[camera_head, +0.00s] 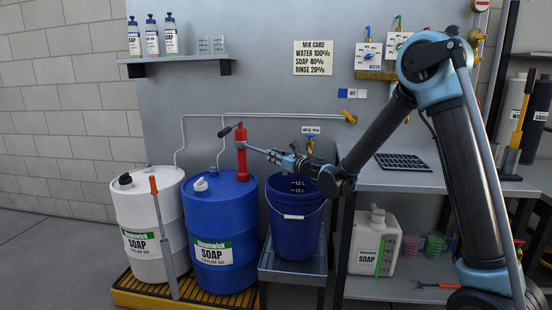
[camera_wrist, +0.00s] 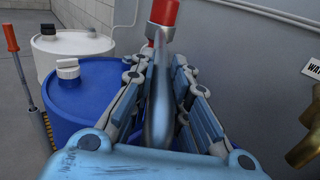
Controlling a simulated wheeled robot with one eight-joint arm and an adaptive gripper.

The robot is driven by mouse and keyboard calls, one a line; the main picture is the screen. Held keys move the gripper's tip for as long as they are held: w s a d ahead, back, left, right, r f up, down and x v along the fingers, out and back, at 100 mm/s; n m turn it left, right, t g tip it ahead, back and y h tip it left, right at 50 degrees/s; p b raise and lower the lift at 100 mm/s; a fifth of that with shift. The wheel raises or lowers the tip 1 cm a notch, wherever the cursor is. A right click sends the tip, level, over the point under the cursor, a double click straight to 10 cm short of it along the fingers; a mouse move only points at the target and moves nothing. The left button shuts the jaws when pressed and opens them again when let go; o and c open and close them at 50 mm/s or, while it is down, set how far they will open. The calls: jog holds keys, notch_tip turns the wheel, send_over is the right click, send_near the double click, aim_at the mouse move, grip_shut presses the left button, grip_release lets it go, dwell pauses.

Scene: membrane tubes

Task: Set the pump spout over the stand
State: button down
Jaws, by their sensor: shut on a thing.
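The red hand pump (camera_head: 241,155) stands upright on the blue soap drum (camera_head: 222,225). Its grey metal spout (camera_head: 257,149) points right, towards the space above the bucket; its outer end is hidden by my gripper in the head view. The grey stand (camera_head: 291,277) is to the right of the drum. My gripper (camera_head: 275,155) is shut on the spout, above the bucket's left part. In the wrist view the spout (camera_wrist: 160,95) lies between the two fingers of my gripper (camera_wrist: 163,90), with the red pump body (camera_wrist: 163,12) beyond.
A dark blue bucket (camera_head: 291,230) with level marks and a wire handle sits on the stand. A white soap drum (camera_head: 147,225) is left of the blue one on a yellow-edged pallet (camera_head: 188,303). A workbench (camera_head: 400,181) is right; a water tap (camera_head: 310,142) is behind the bucket.

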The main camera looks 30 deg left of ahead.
jog(key=c, duration=1.5)
grip_release()
jog(key=shift+w+d+f, duration=0.1)
jog(key=shift+d, duration=0.05)
jog(key=v, duration=1.1)
jog(key=shift+d+f, duration=0.1)
jog(key=shift+d, duration=0.25)
